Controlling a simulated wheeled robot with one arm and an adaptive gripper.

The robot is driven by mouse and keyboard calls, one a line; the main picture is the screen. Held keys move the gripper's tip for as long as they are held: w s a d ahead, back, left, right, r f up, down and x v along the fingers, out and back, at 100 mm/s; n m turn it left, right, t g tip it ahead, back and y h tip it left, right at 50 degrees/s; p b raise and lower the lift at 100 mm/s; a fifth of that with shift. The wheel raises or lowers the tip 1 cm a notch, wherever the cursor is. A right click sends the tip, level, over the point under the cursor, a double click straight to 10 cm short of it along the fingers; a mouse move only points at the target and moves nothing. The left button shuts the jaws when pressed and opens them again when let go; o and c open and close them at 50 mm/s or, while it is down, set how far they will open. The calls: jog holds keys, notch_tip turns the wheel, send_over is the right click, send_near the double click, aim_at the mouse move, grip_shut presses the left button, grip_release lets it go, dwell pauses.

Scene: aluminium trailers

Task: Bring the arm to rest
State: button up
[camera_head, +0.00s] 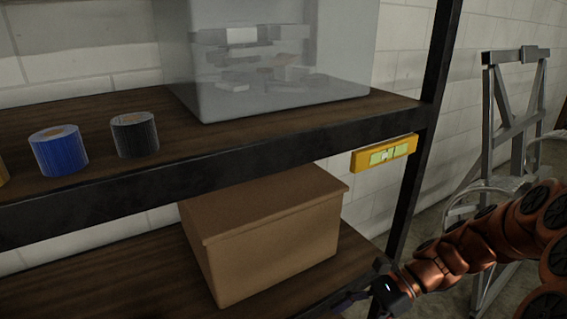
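My arm (468,250), orange and black, reaches in from the right edge of the head view, in front of the aluminium trailer frame. My gripper (350,300) is at the lower middle-right, beside the lower shelf and right of the cardboard box (270,240). Its dark fingers are small and partly lost against the dark shelf edge, so I cannot tell whether they are open or shut. I see no object held in it.
A dark-framed rack has an upper shelf (100,185) bearing a blue roll (58,152), a black roll (134,135) and a translucent bin (280,75). A yellow level (384,153) is on the shelf's front edge. The aluminium frame (490,130) stands right, near the white wall.

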jog(key=s+d+r+n+t+h+p, duration=0.1)
jog(key=s+d+r+n+h+p, duration=0.1)
jog(key=s+r+n+h+p, duration=0.4)
jog(key=s+d+r+n+h+p, duration=0.3)
jog(key=s+r+n+h+p, duration=0.2)
jog(key=s+r+n+p, duration=0.2)
jog(key=s+r+n, duration=0.2)
jog(key=s+r, duration=0.2)
jog(key=shift+s+r+n+t+h, duration=0.25)
jog(key=shift+r+n+t+h, duration=0.05)
jog(key=shift+r+t+h, duration=0.1)
